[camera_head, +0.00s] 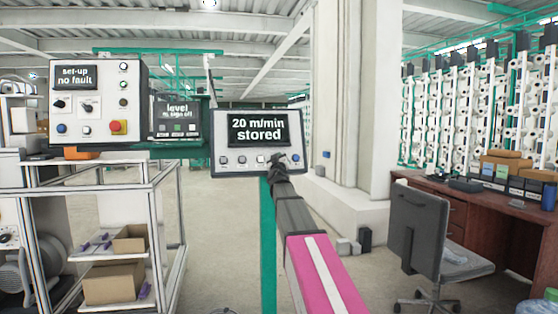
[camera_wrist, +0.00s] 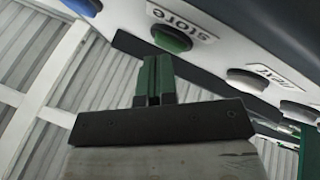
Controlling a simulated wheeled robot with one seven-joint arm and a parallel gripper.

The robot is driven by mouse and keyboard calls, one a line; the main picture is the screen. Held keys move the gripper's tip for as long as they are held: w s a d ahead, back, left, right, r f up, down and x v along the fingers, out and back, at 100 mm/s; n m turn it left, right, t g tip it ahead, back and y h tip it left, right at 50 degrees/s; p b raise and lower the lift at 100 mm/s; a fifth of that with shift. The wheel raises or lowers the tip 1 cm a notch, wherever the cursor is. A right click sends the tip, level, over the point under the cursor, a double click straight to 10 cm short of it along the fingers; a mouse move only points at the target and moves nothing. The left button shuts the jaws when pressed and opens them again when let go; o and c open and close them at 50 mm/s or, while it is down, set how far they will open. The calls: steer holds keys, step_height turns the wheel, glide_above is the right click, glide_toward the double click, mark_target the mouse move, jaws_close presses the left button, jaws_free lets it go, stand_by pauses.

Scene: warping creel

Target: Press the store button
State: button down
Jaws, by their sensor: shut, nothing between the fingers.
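The store button (camera_wrist: 172,40) is a green round cap in a dark ring, beside an upside-down "store" label (camera_wrist: 182,18) in the wrist view. My gripper (camera_wrist: 154,68) is shut and empty, its green fingertips together just below the button. I cannot tell whether they touch it. In the head view, my gripper (camera_head: 277,159) is at the lower right of the white control panel (camera_head: 217,133) and covers the store button there. The panel's screen (camera_head: 258,130) reads "20 m/min stored".
A blue button (camera_head: 297,156) and a pale button (camera_head: 260,159) flank my gripper on the panel. A set-up panel (camera_head: 98,100) stands at the left above a shelf frame (camera_head: 165,175). A chair (camera_head: 420,230) and desk (camera_head: 460,205) are at the right.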

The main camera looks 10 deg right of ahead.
steer(key=shift+s, duration=0.1)
stand_by(0.5)
steer(key=shift+s+r, duration=0.25)
steer(key=shift+s, duration=0.4)
steer(key=s, duration=0.1)
steer(key=s+r, duration=0.1)
steer(key=s, duration=0.2)
steer(key=shift+s+r, duration=0.35)
stand_by(0.5)
